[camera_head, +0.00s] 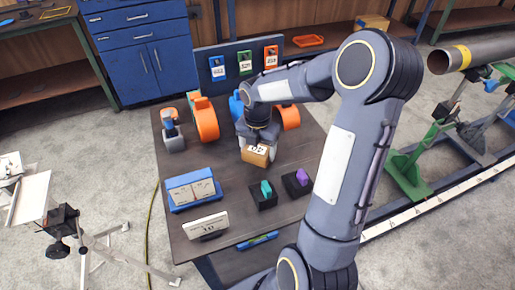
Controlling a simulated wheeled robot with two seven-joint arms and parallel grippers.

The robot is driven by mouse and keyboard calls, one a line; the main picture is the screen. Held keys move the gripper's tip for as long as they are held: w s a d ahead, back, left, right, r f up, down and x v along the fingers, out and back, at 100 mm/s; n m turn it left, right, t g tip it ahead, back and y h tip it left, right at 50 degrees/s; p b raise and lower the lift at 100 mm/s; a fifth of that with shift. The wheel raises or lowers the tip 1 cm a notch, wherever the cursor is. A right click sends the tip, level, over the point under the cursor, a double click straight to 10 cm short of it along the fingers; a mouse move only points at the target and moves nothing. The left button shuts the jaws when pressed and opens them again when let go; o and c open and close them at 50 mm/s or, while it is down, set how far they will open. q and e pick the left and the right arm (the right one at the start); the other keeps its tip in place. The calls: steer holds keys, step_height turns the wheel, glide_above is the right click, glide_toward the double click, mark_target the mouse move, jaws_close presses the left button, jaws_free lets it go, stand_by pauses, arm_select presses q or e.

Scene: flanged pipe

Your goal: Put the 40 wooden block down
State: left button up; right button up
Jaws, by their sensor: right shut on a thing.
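A small wooden block (255,155) with a dark marking, which looks like "40" upside down, is above or on the middle of the dark table (215,168). My right gripper (259,138) points down and is shut on this block, gripping it from above. I cannot tell whether the block touches the tabletop. My right arm comes in from the lower right and covers the table's right part. My left gripper is not in view.
On the table are orange clamp-like tools (206,118), a blue-grey tool (172,132), a blue tray with plates (194,189), a white label stand (205,225), and black holders with teal (264,193) and purple (299,182) pieces. A pipe (472,54) rests on green stands at right.

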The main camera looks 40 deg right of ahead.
mark_target(257, 148)
steer(key=shift+f, duration=0.15)
steer(key=o, duration=1)
step_height(257, 148, up, 12)
steer(key=f+p, duration=0.1)
steer(key=s+a+m+t+y, duration=0.1)
steer(key=s+a+m+t, duration=0.1)
steer(key=s+a+m, duration=0.3)
steer(key=s+a+r+m+t+y, duration=0.1)
steer(key=s+a+m, duration=0.4)
steer(key=m, duration=0.6)
steer(key=s+a+m+t+y, duration=0.1)
steer(key=s+a+m, duration=0.3)
steer(key=s+m, duration=0.4)
steer(key=shift+a+r+m+t+y, duration=0.35)
steer(key=shift+m+t, duration=0.25)
steer(key=shift+t, duration=0.2)
